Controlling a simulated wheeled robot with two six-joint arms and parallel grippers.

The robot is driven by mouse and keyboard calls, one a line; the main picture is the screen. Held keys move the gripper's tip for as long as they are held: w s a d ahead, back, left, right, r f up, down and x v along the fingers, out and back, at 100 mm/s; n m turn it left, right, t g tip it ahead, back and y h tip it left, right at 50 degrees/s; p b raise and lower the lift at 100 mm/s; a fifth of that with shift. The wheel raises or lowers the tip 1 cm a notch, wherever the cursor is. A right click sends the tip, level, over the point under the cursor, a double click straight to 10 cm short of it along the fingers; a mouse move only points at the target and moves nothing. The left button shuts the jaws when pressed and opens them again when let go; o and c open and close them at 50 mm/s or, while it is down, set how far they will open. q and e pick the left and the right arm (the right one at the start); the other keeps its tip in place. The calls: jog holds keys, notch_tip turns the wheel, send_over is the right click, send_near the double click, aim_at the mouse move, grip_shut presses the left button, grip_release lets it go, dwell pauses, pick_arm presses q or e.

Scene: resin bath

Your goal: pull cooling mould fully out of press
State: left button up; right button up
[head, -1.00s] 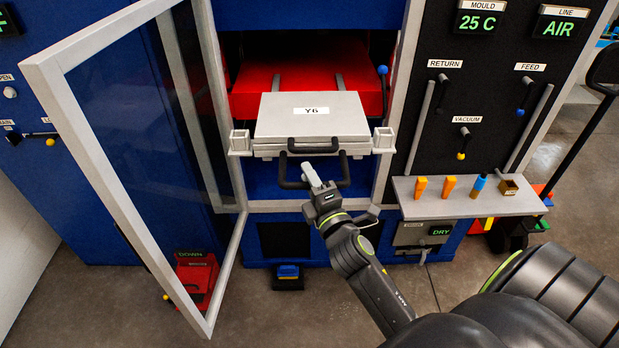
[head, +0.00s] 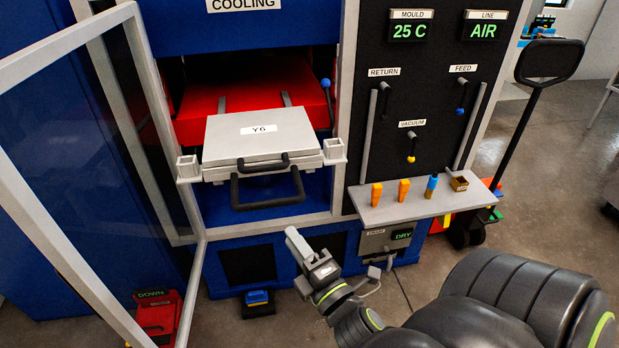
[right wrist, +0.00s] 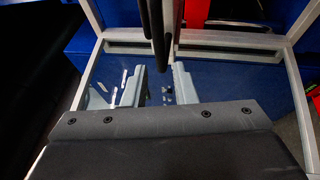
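The cooling mould (head: 226,133), a flat grey block labelled Y6, sits level at the press (head: 268,226) opening, between two square grey brackets. Its front has a small dark handle and a larger dark U-shaped handle (head: 268,205) below it. A red block (head: 255,98) with two grey strips is behind it. My right gripper (head: 296,243) is below and right of the large handle, apart from it. In the right wrist view its fingers (right wrist: 158,88) are spread with nothing between them, and dark bars show beyond the tips. My left gripper is out of view.
The open framed door (head: 75,245) stands at the left. A grey shelf (head: 420,212) with orange and blue pieces juts out at the right, below valve levers. A red DOWN pedal (head: 157,315) and a blue pedal (head: 257,298) are on the floor. A dark upright handle (head: 548,60) stands far right.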

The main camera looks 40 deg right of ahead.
jog(key=shift+b+v, duration=0.4)
jog(key=shift+v, duration=1.85)
notch_tip(320, 180, down, 35)
jog(key=s+m+g+y, duration=0.1)
jog(key=s+m+g, duration=0.2)
jog(key=m+g, duration=0.55)
jog(key=s+d+f+m+g, duration=0.1)
jog(key=s+f+m+g, duration=0.3)
jog(key=s+f, duration=0.6)
jog(key=s+d+f+m+g+y, duration=0.1)
jog(key=s+f+m+g, duration=0.4)
jog(key=s+f, duration=0.6)
jog(key=shift+s+d+f+g, duration=0.35)
jog(key=shift+s+g, duration=0.2)
jog(key=shift+s, duration=0.55)
